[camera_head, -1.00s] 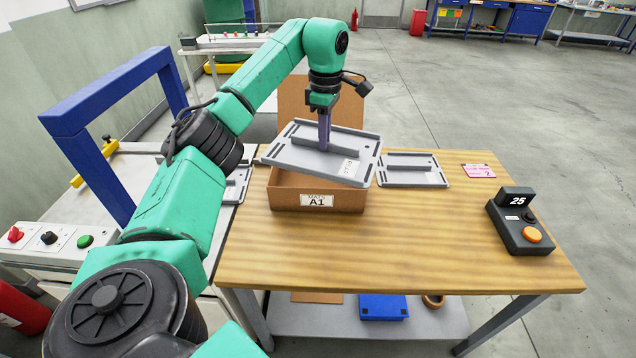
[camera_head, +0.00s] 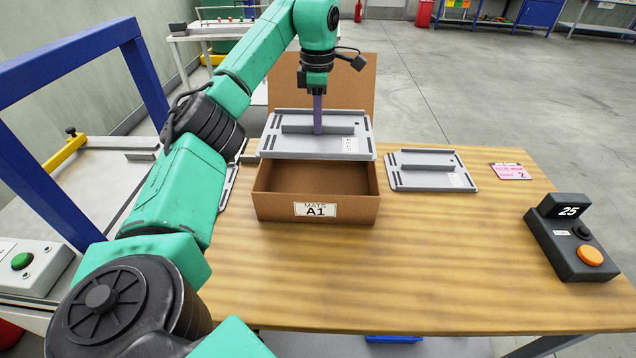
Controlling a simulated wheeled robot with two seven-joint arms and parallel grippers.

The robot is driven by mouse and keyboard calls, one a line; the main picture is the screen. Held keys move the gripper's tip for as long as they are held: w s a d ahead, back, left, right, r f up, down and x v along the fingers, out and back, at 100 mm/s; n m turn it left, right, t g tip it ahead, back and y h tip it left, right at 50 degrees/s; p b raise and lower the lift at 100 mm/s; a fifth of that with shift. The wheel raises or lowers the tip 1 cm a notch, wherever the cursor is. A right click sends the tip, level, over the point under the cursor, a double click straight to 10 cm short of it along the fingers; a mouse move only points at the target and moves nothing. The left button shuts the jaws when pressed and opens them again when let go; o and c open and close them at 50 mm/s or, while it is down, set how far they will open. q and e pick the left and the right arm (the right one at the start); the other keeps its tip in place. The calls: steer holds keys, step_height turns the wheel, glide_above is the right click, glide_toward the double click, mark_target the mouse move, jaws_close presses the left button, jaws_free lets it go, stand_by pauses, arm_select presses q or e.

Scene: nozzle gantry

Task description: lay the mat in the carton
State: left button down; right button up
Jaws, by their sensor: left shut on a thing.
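A grey mat (camera_head: 275,143) with a raised rib along its middle is held by my left gripper (camera_head: 318,128), which is shut on the rib. The mat is close to level, above the back part of the carton. The carton (camera_head: 272,207) is brown cardboard, labelled "MATS A1", and stands on the wooden table with its lid raised at the back. Its front interior shows empty; the mat hides the rear. A second grey mat (camera_head: 430,179) lies on the table to the right of the carton. My right gripper is not in view.
A dark box with a "25" display and an orange button (camera_head: 590,255) stands at the table's right. A pink card (camera_head: 510,171) lies near the back right. The blue gantry frame (camera_head: 60,60) is at the left. The table front (camera_head: 420,285) is clear.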

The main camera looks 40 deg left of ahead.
arm_select(q)
glide_toward(318, 190)
step_height(318, 190, down, 5)
steer(key=shift+f, duration=0.45)
steer(key=shift+f, duration=0.1)
steer(key=c, duration=1)
jaws_free()
steer(key=shift+o, duration=0.4)
steer(key=shift+r, duration=0.5)
step_height(318, 190, up, 11)
steer(key=shift+r+b, duration=0.15)
steer(key=shift+b, duration=0.2)
